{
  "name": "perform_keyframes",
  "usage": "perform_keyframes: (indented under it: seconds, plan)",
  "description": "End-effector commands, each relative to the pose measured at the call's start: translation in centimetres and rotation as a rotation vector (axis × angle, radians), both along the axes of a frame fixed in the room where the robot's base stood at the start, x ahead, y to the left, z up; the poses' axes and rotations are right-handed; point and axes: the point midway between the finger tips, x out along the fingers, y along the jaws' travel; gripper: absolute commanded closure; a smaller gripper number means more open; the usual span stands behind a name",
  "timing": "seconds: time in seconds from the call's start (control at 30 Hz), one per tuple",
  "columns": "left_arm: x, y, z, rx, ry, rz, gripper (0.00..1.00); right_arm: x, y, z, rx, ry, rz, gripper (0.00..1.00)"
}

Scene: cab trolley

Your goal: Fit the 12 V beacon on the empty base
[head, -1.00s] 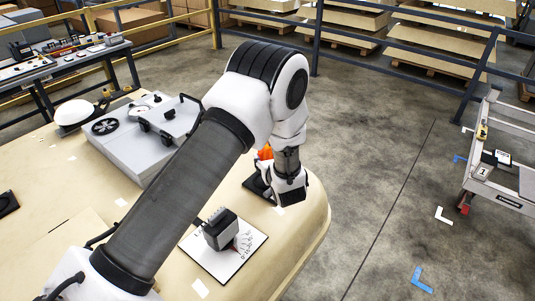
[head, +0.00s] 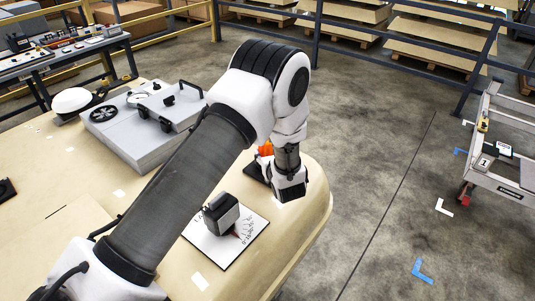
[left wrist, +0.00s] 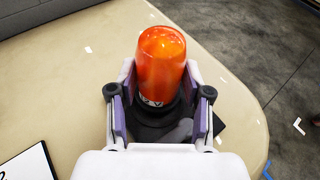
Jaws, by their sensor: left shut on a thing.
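The beacon (left wrist: 162,62) has an orange dome and a dark lower part, and stands upright between the fingers of my left gripper (left wrist: 160,106) in the left wrist view. The gripper is shut on it around the dark lower part. A dark flat plate (left wrist: 217,125) shows below and beside it on the table; whether the beacon touches it is hidden. In the head view the orange dome (head: 266,148) shows just behind my left gripper (head: 290,188), near the table's rounded corner. My right gripper is not in view. I cannot tell which thing is the empty base.
A white card (head: 228,248) with a scale and a dark boxy device (head: 221,213) lies on the tan table (head: 310,215) below my left arm. A grey case (head: 130,145) and a white dome (head: 71,100) are farther back. A trolley (head: 510,170) stands at right across clear floor.

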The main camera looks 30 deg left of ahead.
Motion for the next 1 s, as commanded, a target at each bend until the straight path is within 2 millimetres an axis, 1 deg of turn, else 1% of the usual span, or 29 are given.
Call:
perform_keyframes:
  seconds: [0.53,1.0]
  plan:
    - [0.02,0.00,-0.51,0.001,-0.001,0.000,1.00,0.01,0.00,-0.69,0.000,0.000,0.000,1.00]
    - [-0.02,-0.01,-0.51,-0.001,0.001,0.000,1.00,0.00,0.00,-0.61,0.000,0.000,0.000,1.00]
